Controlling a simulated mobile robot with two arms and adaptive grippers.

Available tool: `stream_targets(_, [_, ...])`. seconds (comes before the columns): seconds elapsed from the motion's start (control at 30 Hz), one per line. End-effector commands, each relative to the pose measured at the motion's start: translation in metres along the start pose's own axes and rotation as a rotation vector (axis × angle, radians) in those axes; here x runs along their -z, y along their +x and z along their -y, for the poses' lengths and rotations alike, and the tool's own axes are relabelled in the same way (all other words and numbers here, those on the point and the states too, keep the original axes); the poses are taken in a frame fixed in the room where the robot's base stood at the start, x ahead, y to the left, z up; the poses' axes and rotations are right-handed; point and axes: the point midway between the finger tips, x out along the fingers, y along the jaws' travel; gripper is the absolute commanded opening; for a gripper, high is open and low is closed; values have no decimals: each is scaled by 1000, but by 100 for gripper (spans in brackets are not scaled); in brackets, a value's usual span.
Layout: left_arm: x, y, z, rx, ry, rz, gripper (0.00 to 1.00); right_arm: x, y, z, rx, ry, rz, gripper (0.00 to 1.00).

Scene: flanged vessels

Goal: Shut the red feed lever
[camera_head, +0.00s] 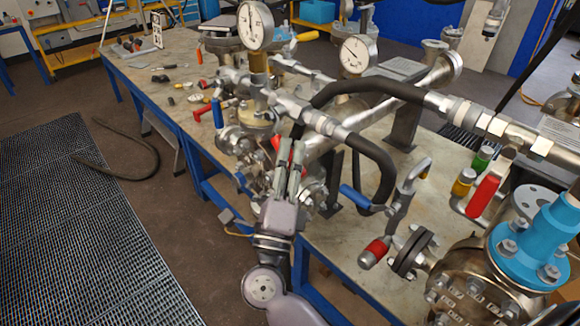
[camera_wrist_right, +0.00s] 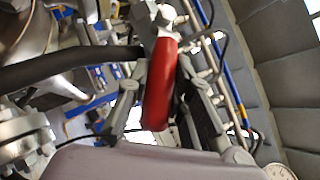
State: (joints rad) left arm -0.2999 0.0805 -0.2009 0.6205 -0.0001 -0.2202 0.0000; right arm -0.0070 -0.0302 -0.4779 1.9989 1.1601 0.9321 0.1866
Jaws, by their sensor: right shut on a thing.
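My right gripper (camera_head: 290,158) is shut on a red lever among the valves near the table's front edge. In the right wrist view the long red lever (camera_wrist_right: 160,84) lies between the two grey fingers of this gripper (camera_wrist_right: 152,98). In the head view only a small red part (camera_head: 276,142) shows beside the fingers; the gripper and nearby fittings hide the rest. I cannot tell the lever's exact angle to its pipe. My left gripper is not in view.
A black hose (camera_head: 372,155) arches close on the right. Pressure gauges (camera_head: 255,25) stand behind. Another red handle (camera_head: 484,194) and a blue-topped flanged vessel (camera_head: 530,240) are at the right. A dark grating (camera_head: 75,215) covers the floor at left.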

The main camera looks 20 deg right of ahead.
Motion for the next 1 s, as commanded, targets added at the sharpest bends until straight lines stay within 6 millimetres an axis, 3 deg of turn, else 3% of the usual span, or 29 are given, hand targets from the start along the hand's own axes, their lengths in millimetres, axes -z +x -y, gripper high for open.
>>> stream_targets(0.43, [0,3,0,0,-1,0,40,0,-2,-4,-2,3,0,0])
stream_targets(0.47, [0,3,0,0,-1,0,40,0,-2,-4,-3,3,0,21])
stream_targets(0.5, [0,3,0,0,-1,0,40,0,-2,-4,-2,2,0,24])
stream_targets(0.77, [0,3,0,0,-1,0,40,0,-1,-3,2,4,-1,41])
stream_targets(1.0, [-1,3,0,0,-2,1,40,0,0,-2,4,5,-1,41])
